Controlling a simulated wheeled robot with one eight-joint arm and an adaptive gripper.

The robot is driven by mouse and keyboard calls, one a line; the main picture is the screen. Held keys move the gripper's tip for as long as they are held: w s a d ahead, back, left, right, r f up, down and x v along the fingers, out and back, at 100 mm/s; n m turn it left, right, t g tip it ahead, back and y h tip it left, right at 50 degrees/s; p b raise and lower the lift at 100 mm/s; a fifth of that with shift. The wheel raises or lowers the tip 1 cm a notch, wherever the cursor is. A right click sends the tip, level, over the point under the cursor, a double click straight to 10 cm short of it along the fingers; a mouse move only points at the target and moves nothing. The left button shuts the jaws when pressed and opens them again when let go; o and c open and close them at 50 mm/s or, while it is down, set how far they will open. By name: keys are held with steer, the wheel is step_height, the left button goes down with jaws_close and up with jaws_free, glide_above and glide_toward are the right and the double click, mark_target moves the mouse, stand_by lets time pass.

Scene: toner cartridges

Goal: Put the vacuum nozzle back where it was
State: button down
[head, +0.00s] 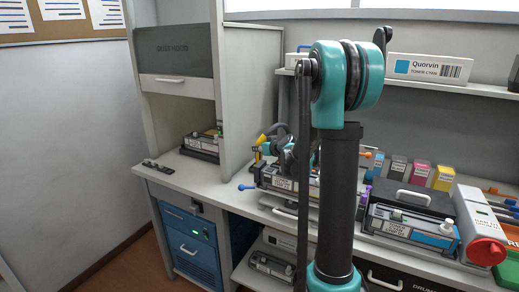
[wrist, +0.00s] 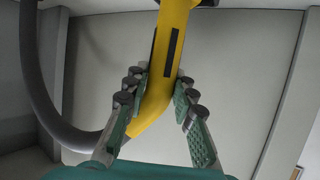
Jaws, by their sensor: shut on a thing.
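The vacuum nozzle is a yellow angled tube (wrist: 158,90) with a dark stripe on its side, running from the top of the wrist view down between the fingers. A grey hose (wrist: 35,90) loops along the left of that view. My gripper (wrist: 155,92) is shut on the yellow tube, one finger on each side of it. In the head view the yellow nozzle (head: 261,139) shows small, left of my arm and above the bench. My gripper there is mostly hidden behind my own arm. The nozzle's lower end is partly hidden in the wrist view.
A toner cartridge (head: 203,142) sits in the open booth (head: 146,140) at left. More cartridges, including one (head: 410,226) at front right, and small coloured boxes (head: 420,173) stand on the bench. A red-capped device (head: 486,251) is at right. A white toner box (head: 430,70) is on the shelf.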

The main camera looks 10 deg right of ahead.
steer(key=c, duration=1.3)
jaws_free()
steer(key=shift+f, duration=0.1)
steer(key=shift+o, duration=0.2)
steer(key=v, duration=0.7)
steer(key=shift+s+r, duration=0.25)
steer(key=shift+d, duration=0.1)
